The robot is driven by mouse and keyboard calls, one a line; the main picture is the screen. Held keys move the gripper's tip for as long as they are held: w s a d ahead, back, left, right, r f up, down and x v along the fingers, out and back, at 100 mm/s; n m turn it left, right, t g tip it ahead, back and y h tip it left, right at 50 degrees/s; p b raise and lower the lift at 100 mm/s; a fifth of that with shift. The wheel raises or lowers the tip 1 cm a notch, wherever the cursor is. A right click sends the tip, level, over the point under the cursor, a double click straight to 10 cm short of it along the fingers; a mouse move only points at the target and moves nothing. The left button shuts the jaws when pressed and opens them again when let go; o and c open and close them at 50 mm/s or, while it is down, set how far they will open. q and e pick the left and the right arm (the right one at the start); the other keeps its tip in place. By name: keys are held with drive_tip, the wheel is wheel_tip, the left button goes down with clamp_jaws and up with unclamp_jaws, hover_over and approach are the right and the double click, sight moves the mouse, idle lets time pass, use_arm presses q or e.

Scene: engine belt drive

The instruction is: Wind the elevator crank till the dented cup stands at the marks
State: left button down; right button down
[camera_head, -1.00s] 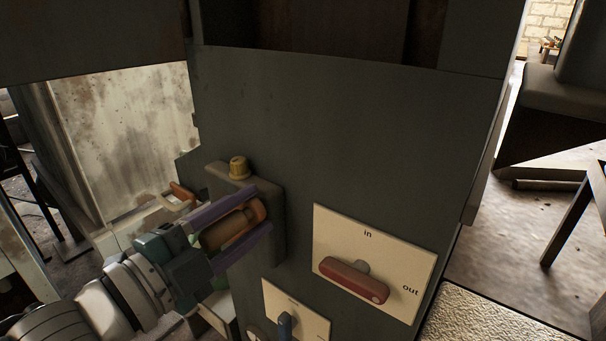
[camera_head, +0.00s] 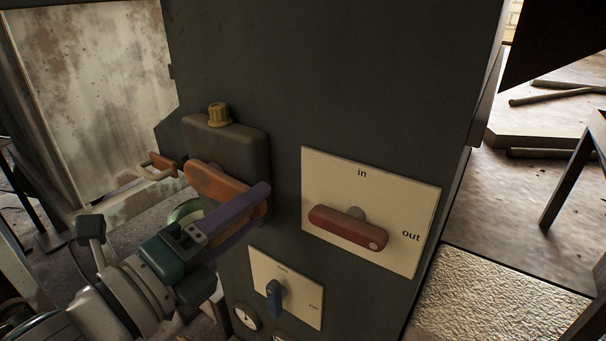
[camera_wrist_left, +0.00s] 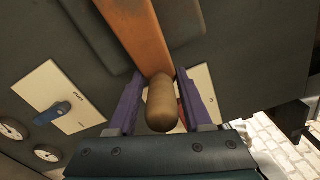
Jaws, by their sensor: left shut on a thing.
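The crank has an orange arm (camera_head: 212,184) in front of a dark rounded housing (camera_head: 235,146) on the grey-green panel. In the left wrist view the orange arm (camera_wrist_left: 137,30) runs up from a brown rounded handle (camera_wrist_left: 162,105). My left gripper (camera_head: 262,201) is shut on this handle, with a purple finger on each side of it; its finger hides the handle in the head view. The gripper also shows in the wrist view (camera_wrist_left: 162,90). I see no dented cup or marks. My right gripper is out of view.
To the right, a cream plate (camera_head: 400,195) marked "in" and "out" carries a red lever (camera_head: 348,227). Below is a smaller plate (camera_head: 302,301) with a blue switch (camera_head: 274,298). Gauges (camera_head: 246,318) sit at the bottom edge.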

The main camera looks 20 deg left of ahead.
sight(206, 247)
use_arm(q)
drive_tip(key=shift+f+m, duration=0.2)
drive_tip(key=shift+m, duration=0.1)
drive_tip(key=c, duration=0.6)
unclamp_jaws()
drive_tip(key=v, duration=1)
